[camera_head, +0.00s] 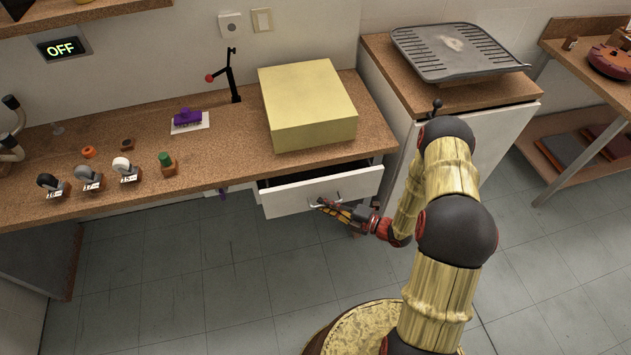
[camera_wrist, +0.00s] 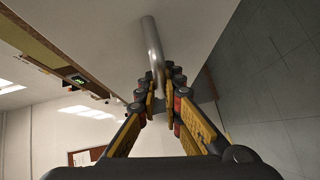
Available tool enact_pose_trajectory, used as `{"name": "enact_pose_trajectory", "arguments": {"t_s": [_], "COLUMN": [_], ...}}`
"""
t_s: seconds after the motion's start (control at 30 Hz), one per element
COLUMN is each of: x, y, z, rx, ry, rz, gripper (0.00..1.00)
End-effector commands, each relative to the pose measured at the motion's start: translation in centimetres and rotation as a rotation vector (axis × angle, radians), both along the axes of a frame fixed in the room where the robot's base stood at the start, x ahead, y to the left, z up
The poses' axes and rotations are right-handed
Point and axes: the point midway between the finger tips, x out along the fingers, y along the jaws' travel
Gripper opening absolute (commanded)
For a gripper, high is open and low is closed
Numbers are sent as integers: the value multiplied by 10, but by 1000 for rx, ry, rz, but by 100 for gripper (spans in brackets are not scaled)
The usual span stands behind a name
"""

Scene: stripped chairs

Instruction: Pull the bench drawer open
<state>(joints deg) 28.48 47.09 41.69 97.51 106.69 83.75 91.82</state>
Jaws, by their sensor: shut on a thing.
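The white bench drawer (camera_head: 290,199) sits under the brown bench top (camera_head: 215,150) and stands partly open, with its dark inside showing behind the front. My gripper (camera_head: 326,204) is at the drawer's front, shut on the metal handle (camera_head: 312,203). In the wrist view the handle (camera_wrist: 153,45) is a grey bar running between the two fingers of my gripper (camera_wrist: 163,88), against the pale drawer front (camera_wrist: 195,30). The fingers hide the lower end of the handle.
A yellow box (camera_head: 310,125) stands on the bench above the drawer. Several small knobs and a green-topped piece (camera_head: 166,163) lie to the left. A white cabinet (camera_head: 475,140) with a grey tray (camera_head: 455,52) stands right of the drawer. The floor (camera_head: 240,265) before the drawer is clear.

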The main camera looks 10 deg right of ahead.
Motion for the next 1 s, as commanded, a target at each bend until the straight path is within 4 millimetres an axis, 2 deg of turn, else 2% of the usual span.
{"name": "enact_pose_trajectory", "arguments": {"t_s": [1.0], "x": [-65], "y": [-1], "z": [-1], "rx": [0], "ry": [5], "rz": [-3], "gripper": [0]}}
